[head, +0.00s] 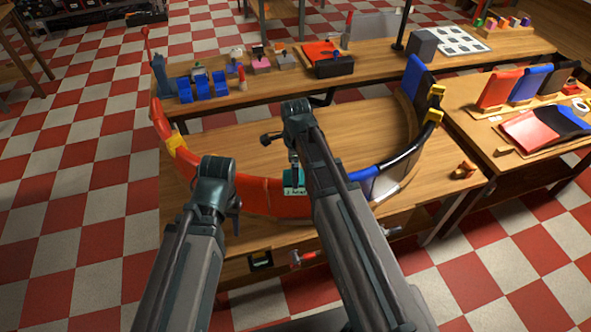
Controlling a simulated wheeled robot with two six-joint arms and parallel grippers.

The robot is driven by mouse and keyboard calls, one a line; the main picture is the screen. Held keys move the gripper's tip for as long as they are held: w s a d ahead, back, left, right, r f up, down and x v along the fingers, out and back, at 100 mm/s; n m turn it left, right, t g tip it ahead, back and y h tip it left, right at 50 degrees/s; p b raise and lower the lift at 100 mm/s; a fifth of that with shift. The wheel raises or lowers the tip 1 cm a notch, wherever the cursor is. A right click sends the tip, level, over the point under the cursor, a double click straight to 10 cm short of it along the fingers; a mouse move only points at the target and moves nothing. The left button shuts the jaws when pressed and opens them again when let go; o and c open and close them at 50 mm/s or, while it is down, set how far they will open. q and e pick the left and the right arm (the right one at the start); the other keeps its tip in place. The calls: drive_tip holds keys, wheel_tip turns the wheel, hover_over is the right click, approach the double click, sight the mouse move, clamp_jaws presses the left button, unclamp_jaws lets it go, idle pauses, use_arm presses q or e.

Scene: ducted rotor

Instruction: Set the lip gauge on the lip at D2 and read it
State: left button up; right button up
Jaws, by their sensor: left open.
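The lip gauge (293,190), a small teal block with a pale, lit display, is at the front of the ring's red lip (254,196). The display text is too small to read surely. My right wrist and gripper (294,160) are directly above the gauge. The forearm covers part of this spot, so I cannot tell whether the jaws hold the gauge. My left gripper (236,214) is open, left of the gauge and in front of the red lip, its fingers mostly hidden by its wrist. No D2 mark is legible.
Blue bins (203,88) stand on the back bench. Colored panels lie on the right table (540,132). The table's middle is mostly clear.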

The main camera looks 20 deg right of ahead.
wheel_tip(320, 180, up, 9)
drive_tip(key=p, duration=0.7)
drive_tip(key=shift+p, duration=0.35)
use_arm(q)
wheel_tip(320, 180, up, 9)
drive_tip(key=shift+f, duration=0.15)
use_arm(e)
drive_tip(key=shift+f, duration=0.1)
drive_tip(key=shift+s+n, duration=0.2)
drive_tip(key=shift+n, duration=0.2)
drive_tip(key=s+n, duration=0.8)
drive_tip(key=n, duration=1.2)
use_arm(q)
wheel_tip(320, 180, down, 10)
drive_tip(key=b, duration=0.9)
drive_tip(key=shift+r+b, duration=0.2)
drive_tip(key=shift+b, duration=0.15)
use_arm(e)
drive_tip(key=s+a+f+n+h, duration=0.1)
drive_tip(key=s+a+f+n, duration=0.3)
drive_tip(key=a+f, duration=0.5)
drive_tip(key=shift+s+a+f, duration=0.25)
drive_tip(key=shift+s+a, duration=0.5)
drive_tip(key=shift+s, duration=0.2)
